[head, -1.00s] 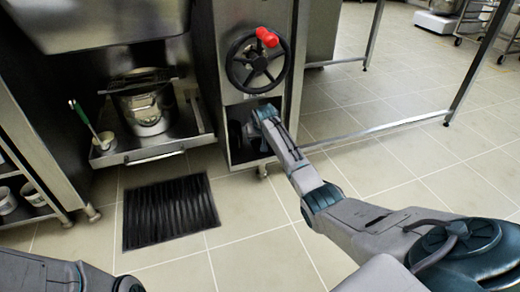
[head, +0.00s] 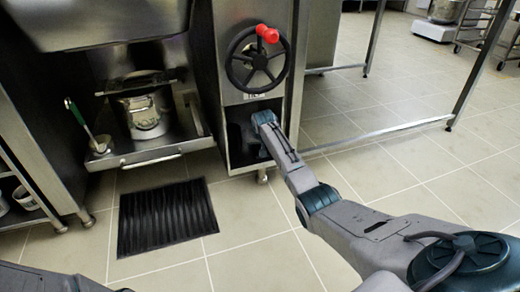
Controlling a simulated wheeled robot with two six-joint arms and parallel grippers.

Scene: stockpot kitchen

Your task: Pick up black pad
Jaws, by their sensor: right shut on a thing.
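My right arm reaches into the dark opening below the handwheel, and my right gripper (head: 257,138) is inside it. It is shut on a dark thing there; the shadow and my own arm hide most of it, so I cannot tell whether it is a black pad. A black ribbed mat (head: 167,216) lies flat on the floor to the left, apart from the right gripper. My left gripper is out of view; only a part of my left arm shows at the bottom left edge.
A black handwheel with a red knob (head: 267,34) is on the steel cabinet above the opening. A steel pot (head: 147,118) and a small cup with a green-handled tool stand on a low shelf (head: 150,155) at left.

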